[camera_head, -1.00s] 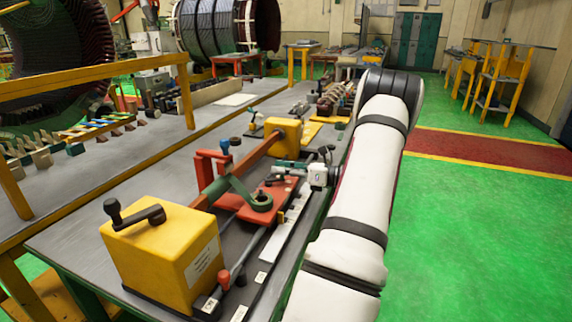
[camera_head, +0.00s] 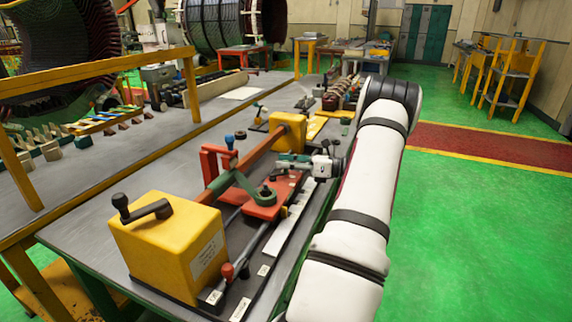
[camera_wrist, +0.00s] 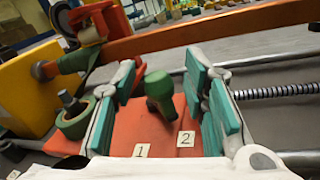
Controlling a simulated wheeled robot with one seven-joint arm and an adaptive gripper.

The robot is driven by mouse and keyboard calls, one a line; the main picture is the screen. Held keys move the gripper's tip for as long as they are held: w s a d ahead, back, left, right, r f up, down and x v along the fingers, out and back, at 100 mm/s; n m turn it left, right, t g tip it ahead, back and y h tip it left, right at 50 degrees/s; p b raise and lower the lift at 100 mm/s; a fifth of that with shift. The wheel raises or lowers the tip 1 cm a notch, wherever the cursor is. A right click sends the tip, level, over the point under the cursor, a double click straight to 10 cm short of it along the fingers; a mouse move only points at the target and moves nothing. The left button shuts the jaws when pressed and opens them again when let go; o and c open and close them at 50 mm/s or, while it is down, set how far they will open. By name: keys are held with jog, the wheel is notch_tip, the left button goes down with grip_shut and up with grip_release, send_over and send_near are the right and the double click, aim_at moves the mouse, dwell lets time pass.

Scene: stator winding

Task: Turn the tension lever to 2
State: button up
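A red plate (camera_wrist: 175,140) carries two white labels, 1 (camera_wrist: 141,150) and 2 (camera_wrist: 186,138). A dark green lever knob (camera_wrist: 160,88) stands over it, beyond the labels. My gripper (camera_wrist: 163,95) has teal-padded fingers spread on both sides of this knob. In the head view my gripper (camera_head: 294,160) is low over the far end of the red plate (camera_head: 268,207), and the knob is not clearly seen there. A green round hub (camera_wrist: 76,120) sits left of the left finger.
A yellow box with a black crank (camera_head: 170,245) stands at the near end of the bench. A brown bar (camera_head: 240,165) runs to a smaller yellow block (camera_head: 290,130) close to my gripper. A red-knobbed lever (camera_head: 227,271) is in front. Green floor lies open right.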

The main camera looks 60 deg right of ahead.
jog(key=shift+s, duration=0.1)
jog(key=v, duration=1.1)
jog(key=shift+s, duration=0.35)
jog(key=shift+d, duration=0.15)
